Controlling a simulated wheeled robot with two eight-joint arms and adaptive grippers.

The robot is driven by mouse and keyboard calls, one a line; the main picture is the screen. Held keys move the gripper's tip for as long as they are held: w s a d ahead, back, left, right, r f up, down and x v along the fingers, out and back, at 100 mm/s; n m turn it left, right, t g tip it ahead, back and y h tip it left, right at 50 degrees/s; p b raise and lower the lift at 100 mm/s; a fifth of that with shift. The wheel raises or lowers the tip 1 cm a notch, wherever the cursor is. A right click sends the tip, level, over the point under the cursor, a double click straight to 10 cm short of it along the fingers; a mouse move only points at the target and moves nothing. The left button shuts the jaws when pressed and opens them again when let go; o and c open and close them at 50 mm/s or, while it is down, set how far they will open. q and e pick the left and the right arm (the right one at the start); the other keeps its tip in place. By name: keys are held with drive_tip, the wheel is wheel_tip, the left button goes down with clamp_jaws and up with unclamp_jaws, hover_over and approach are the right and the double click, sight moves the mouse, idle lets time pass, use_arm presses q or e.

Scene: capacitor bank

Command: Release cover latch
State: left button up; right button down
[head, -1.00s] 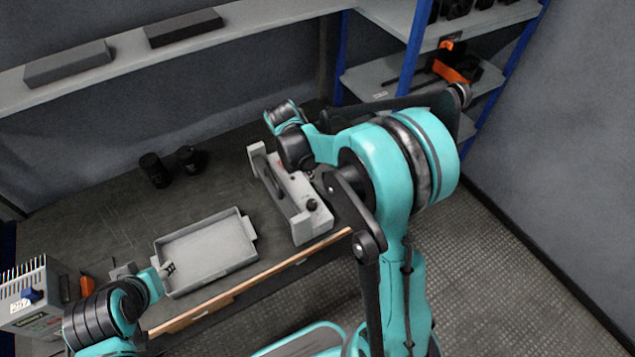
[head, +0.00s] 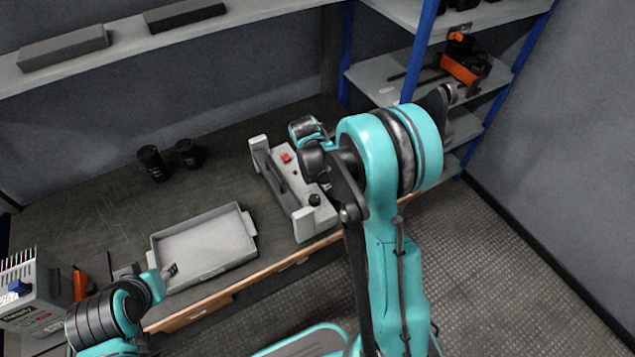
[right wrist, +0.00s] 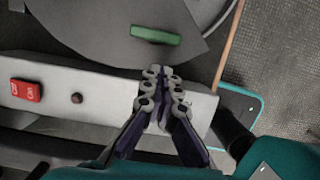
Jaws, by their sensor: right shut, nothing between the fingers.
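The grey unit (head: 303,226) with raised ends stands on the bench near its front edge. It bears a red button (head: 286,157) and a black knob (head: 314,199). In the right wrist view, the red button (right wrist: 26,90) sits on a pale bar (right wrist: 105,92), with a small dark knob beside it. A green bar (right wrist: 156,35) lies on a dark grey plate (right wrist: 90,30) beyond my fingertips; I cannot tell whether it is the latch. My right gripper (right wrist: 160,76) is shut and empty over the pale bar. My left gripper (head: 170,271) is at the tray's left edge, its jaws unclear.
A grey tray (head: 248,218) lies left of the unit. Two black cylinders (head: 154,163) stand behind it. A numbered grey box (head: 30,290) is at the far left. A shelf rack (head: 385,84) stands behind my right arm. The bench behind the tray is mostly clear.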

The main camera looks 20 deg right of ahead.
sight(337, 188)
drive_tip(key=shift+d+r, duration=0.1)
drive_tip(key=shift+d, duration=1)
drive_tip(key=shift+s+d+n+t, duration=0.1)
drive_tip(key=shift+s+n+t, duration=0.05)
drive_tip(key=shift+n, duration=0.45)
drive_tip(key=shift+s+d+n+t, duration=0.1)
drive_tip(key=shift+n+t, duration=0.05)
drive_tip(key=shift+n, duration=0.45)
drive_tip(key=shift+s+d+n, duration=0.1)
drive_tip(key=shift+n, duration=0.3)
drive_tip(key=n, duration=0.2)
drive_tip(key=shift+s+d+n+t+y, duration=0.2)
drive_tip(key=shift+d+n+t+y, duration=0.1)
drive_tip(key=shift+n+t, duration=0.1)
drive_tip(key=shift+d, duration=0.2)
drive_tip(key=shift+s+d+b, duration=0.1)
drive_tip(key=shift+d+b, duration=0.2)
drive_tip(key=shift+d, duration=0.5)
drive_tip(key=shift+w+a, duration=0.45)
drive_tip(key=shift+w, duration=0.25)
